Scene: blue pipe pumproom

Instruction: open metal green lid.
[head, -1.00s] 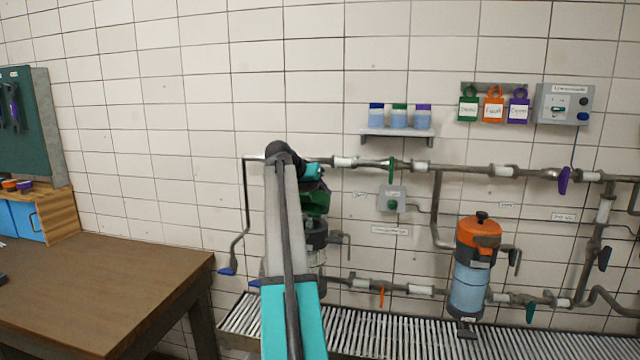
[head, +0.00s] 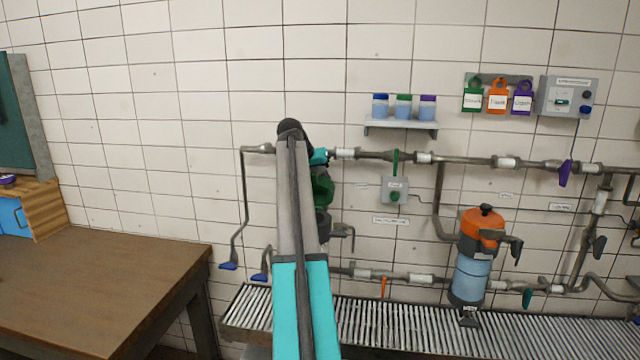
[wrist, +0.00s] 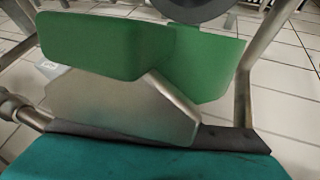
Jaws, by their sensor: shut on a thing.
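The green lid (head: 323,188) shows in the head view just right of my arm, which covers its left part. Below it is a dark part of the canister (head: 323,225). My gripper (wrist: 160,62) is shut on the green lid, though its fingertips are mostly hidden in the head view. In the wrist view, green faces (wrist: 88,45) fill the upper middle, with a grey metal plate below them. I cannot tell clearly which of these belong to the lid. How far the lid is raised is hidden too.
A wooden bench (head: 100,285) stands at the left. Pipes with coloured handles run along the tiled wall. A second canister with an orange lid (head: 483,225) stands at the right, above the slatted grating (head: 400,325). A shelf with small jars (head: 400,125) hangs above the pipes.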

